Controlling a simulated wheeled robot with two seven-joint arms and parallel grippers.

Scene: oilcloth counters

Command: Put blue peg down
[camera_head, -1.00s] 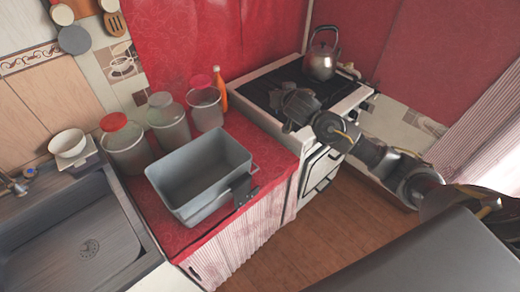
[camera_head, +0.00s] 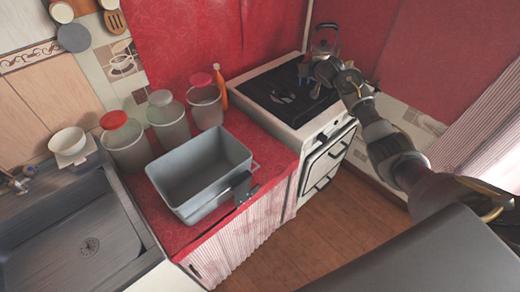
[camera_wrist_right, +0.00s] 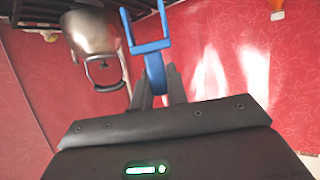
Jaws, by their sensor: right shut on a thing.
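In the head view my right gripper (camera_head: 308,72) is over the back right part of the stove, close to the kettle. The peg cannot be made out in the head view.
The stove (camera_head: 265,97) has a metal kettle (camera_head: 325,40) at its back; the kettle also shows in the wrist view (camera_wrist_right: 90,35). A grey bin (camera_head: 183,207) and several lidded jars stand on the red counter (camera_head: 160,225). A sink (camera_head: 50,245) is at left.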

